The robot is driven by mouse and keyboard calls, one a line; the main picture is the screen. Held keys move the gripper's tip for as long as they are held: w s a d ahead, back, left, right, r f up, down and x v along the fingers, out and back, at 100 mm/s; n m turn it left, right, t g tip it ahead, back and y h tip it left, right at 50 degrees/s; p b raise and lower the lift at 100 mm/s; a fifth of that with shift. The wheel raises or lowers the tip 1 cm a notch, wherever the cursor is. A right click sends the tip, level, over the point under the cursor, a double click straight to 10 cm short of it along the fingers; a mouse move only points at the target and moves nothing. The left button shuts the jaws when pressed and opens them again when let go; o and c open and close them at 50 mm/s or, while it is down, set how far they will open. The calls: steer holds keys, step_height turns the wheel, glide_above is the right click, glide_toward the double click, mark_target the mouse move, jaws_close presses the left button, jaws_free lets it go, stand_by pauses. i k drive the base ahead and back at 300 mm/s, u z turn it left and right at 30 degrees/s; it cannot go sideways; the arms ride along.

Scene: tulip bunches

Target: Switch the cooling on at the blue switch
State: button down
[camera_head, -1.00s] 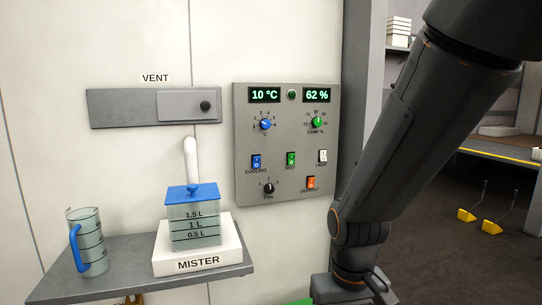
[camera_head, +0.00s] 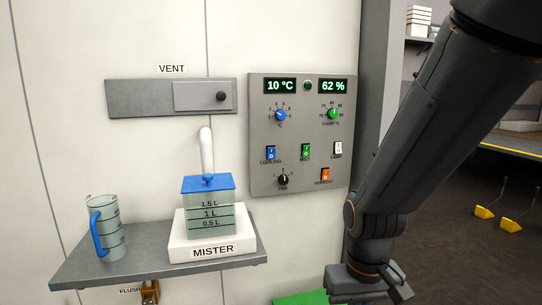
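The blue cooling switch (camera_head: 270,153) is a small rocker at the left of the grey control panel (camera_head: 258,110), above the label COOLING. Its rocker position is too small to tell. The panel's displays read 10 °C (camera_head: 285,86) and 62 % (camera_head: 333,86). My arm comes down from the upper right, and its lower end is at the bottom of the picture, below and right of the panel, apart from the switch. The fingertips of my gripper are not in view.
Near the blue switch are a green switch (camera_head: 306,151), a white switch (camera_head: 338,148), an orange switch (camera_head: 325,174) and a black fan knob (camera_head: 283,180). A shelf (camera_head: 150,262) at left bears the mister (camera_head: 208,205) and a jug (camera_head: 106,228). A vent slider (camera_head: 202,96) is above.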

mark_target(271, 151)
steer(key=z, duration=0.65)
steer(key=i, duration=0.35)
steer(key=u, duration=0.6)
